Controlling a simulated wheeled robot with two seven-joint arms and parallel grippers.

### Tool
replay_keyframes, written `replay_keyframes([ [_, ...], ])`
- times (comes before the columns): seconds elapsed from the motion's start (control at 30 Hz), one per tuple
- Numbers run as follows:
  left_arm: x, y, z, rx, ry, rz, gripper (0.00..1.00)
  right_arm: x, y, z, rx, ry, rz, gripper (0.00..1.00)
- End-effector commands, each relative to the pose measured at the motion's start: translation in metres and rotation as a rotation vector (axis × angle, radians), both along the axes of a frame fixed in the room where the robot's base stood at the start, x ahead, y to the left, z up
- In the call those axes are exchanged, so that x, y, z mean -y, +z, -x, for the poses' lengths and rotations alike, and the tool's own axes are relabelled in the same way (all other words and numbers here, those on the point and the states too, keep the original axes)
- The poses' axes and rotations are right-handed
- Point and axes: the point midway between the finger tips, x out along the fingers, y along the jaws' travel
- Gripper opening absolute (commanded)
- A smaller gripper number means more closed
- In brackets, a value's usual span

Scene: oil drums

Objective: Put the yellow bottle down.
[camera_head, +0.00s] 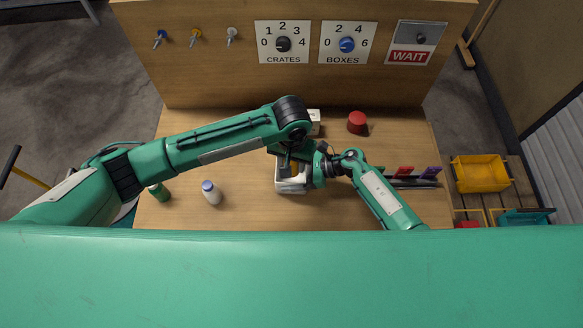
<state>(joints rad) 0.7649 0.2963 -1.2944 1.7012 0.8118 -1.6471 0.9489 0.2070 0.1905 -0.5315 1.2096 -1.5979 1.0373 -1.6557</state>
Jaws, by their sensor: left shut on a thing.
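My left gripper (289,166) is over the middle of the wooden table, at a white container (291,187). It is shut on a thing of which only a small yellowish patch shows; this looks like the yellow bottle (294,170). The arms hide most of it, so I cannot tell whether it touches the container. My right arm comes in from the right and its wrist (328,167) is close beside the left gripper. The right gripper's fingers are hidden among the arm parts.
A white bottle with a blue cap (211,193) and a green bottle (159,191) stand on the left. A red button (357,122) is near the back panel. A rack with red and purple pieces (413,181) is on the right. A yellow crate (482,173) lies beyond the table's right edge.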

Motion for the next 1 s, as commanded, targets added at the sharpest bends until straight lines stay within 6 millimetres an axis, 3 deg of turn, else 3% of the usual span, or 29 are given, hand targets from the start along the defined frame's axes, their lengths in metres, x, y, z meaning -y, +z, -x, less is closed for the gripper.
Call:
replay_keyframes([
  [0.37, 0.000, -0.041, 0.000, 0.000, -0.001, 0.000, 0.15, 0.000, 0.000, 0.000, 0.000, 0.000, 0.000, 0.63],
  [0.77, 0.000, -0.047, 0.000, 0.000, 0.000, 0.000, 0.15, 0.000, 0.000, 0.000, 0.000, 0.000, 0.000, 0.63],
  [0.8, 0.000, -0.046, 0.000, 0.000, 0.000, 0.000, 0.47, 0.000, 0.000, 0.000, 0.000, 0.000, 0.000, 0.63],
  [0.87, 0.000, -0.046, 0.000, 0.000, 0.000, 0.000, 0.59, 0.000, 0.000, 0.000, 0.000, 0.000, 0.000, 0.63],
  [1.0, 0.000, -0.046, 0.000, 0.000, -0.001, 0.001, 0.61, -0.001, 0.000, 0.000, 0.000, 0.000, -0.001, 0.63],
])
